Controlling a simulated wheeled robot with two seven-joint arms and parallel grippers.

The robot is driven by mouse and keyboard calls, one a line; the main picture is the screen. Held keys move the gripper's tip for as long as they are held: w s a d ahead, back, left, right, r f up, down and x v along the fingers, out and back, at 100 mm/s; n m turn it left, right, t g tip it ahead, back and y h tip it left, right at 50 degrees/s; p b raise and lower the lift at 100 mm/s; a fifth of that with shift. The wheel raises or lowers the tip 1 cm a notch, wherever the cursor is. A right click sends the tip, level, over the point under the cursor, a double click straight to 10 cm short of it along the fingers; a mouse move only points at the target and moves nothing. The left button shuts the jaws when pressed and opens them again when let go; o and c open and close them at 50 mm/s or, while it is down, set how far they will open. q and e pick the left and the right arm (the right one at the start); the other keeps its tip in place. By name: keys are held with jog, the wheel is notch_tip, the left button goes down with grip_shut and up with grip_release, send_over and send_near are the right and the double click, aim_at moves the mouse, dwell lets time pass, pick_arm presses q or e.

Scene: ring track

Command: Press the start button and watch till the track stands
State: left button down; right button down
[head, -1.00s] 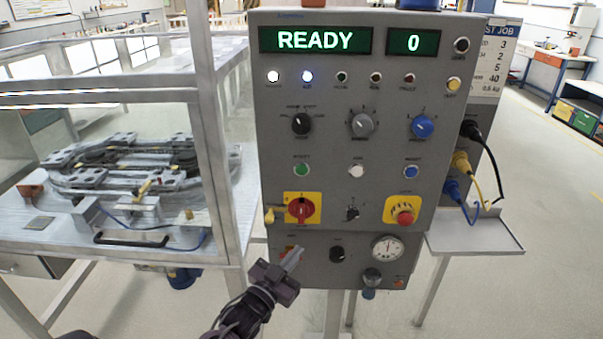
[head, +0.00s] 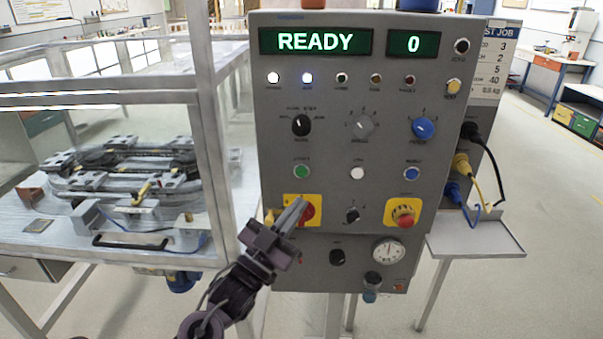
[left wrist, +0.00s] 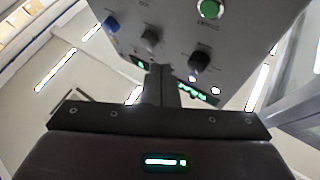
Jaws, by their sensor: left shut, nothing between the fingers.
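The control panel (head: 330,100) shows READY on its green display (head: 315,41) and 0 on the smaller display (head: 413,43). The green start button (head: 301,171) sits at the left of the middle row; it also shows in the left wrist view (left wrist: 210,8). My left gripper (head: 301,203) is shut and empty. In the head view its tip lies just below the green button, in front of the red rotary switch (head: 309,212), partly hiding it. I cannot tell its gap to the panel. The ring track (head: 125,175) lies inside the clear-walled enclosure. My right gripper is not in view.
A white button (head: 357,173), a blue button (head: 412,173) and a red mushroom button (head: 404,215) are near on the panel. The enclosure's post (head: 205,130) stands close left. A small shelf (head: 470,245) and cables are at right.

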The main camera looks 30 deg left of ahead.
pick_arm(q)
jog(key=b, duration=0.1)
send_near(302, 172)
jog(key=w+d+r, duration=0.3)
jog(key=w+r, duration=0.1)
jog(key=shift+w+a+f, duration=0.25)
jog(key=shift+w+a, duration=0.1)
dwell(1.4)
jog(key=shift+w, duration=0.1)
jog(key=shift+w+a, duration=0.25)
